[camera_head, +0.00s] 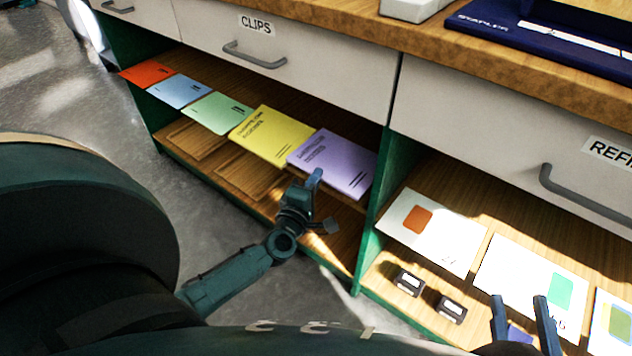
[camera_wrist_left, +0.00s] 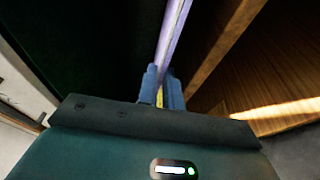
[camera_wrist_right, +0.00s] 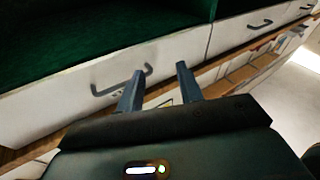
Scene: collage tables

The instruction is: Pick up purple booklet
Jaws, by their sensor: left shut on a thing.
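The purple booklet (camera_head: 335,162) lies at the right end of a row of coloured booklets on the open shelf, next to the yellow booklet (camera_head: 265,136). My left gripper (camera_head: 314,180) is at the purple booklet's front edge. In the left wrist view, the left gripper's fingers (camera_wrist_left: 162,88) are shut on the purple booklet (camera_wrist_left: 174,35), which shows edge-on between them. A bit of yellow shows between the fingers, low down. My right gripper (camera_head: 524,308) is open and empty in front of the right shelf. Its spread fingers also show in the right wrist view (camera_wrist_right: 160,90).
Green (camera_head: 218,112), blue (camera_head: 180,91) and orange (camera_head: 147,74) booklets continue the row leftward. A green divider (camera_head: 370,240) stands right of the purple booklet. White cards (camera_head: 433,232) and two small dark blocks (camera_head: 408,281) lie on the right shelf. Drawers (camera_head: 300,50) are above.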

